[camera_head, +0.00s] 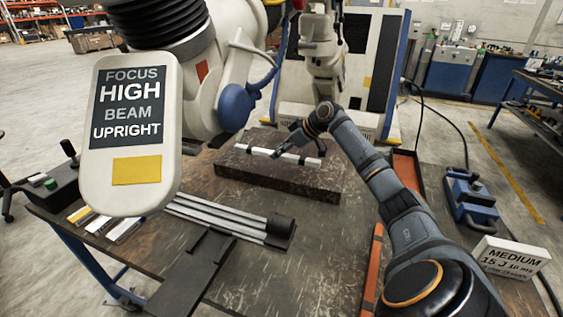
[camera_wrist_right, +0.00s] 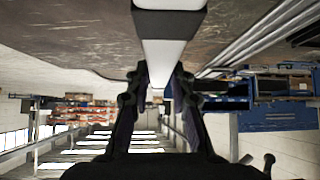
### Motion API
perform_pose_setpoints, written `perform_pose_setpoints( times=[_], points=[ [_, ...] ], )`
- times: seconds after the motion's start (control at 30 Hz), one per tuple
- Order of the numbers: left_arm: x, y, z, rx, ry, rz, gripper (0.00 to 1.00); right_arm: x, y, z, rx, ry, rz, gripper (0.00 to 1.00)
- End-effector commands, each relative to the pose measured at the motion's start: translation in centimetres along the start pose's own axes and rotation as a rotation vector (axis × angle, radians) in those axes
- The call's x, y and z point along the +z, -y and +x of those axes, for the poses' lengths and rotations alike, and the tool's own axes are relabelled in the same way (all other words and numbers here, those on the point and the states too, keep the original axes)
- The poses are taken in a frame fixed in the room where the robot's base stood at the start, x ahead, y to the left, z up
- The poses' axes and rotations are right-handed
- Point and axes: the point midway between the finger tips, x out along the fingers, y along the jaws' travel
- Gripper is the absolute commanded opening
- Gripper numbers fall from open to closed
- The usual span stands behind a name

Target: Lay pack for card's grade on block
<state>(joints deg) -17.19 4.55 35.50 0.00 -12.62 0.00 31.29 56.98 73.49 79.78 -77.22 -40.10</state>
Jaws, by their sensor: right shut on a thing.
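The card (camera_head: 513,257) at the lower right reads "MEDIUM 15 J 10 ms". The dark brown block (camera_head: 280,182) sits mid-table. A white pack with black bands (camera_head: 262,152) lies across the block's top; I cannot tell whether it touches the surface. My right gripper (camera_head: 292,145) is shut on this pack. In the right wrist view the pack (camera_wrist_right: 162,55) runs between the fingers of the right gripper (camera_wrist_right: 160,95). Several similar long pale rods (camera_head: 225,222) lie left of the block, ending at a black holder (camera_head: 281,226). My left gripper does not show.
A large sign (camera_head: 130,135) reads "FOCUS HIGH BEAM UPRIGHT" above a yellow patch. A control box (camera_head: 50,190) with a green button is at the left. A blue device (camera_head: 470,197) stands right. The table front has bare room.

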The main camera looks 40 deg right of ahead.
Motion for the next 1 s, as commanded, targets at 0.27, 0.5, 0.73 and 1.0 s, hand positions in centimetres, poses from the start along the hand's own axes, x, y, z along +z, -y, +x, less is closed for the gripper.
perform_pose_setpoints(
  times=[0.27,0.5,0.73,1.0],
  points=[
    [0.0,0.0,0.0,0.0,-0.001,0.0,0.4,1.1,0.0,1.1,0.0,-0.002,0.001,0.0],
    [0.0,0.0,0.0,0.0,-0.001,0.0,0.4,3.4,0.0,3.5,0.001,-0.001,0.001,0.0],
    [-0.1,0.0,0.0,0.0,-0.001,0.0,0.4,3.4,-0.1,3.5,0.002,-0.002,0.0,0.0],
    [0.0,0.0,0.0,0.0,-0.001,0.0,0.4,3.6,-0.1,3.6,0.002,-0.001,0.0,0.45]
  ],
)
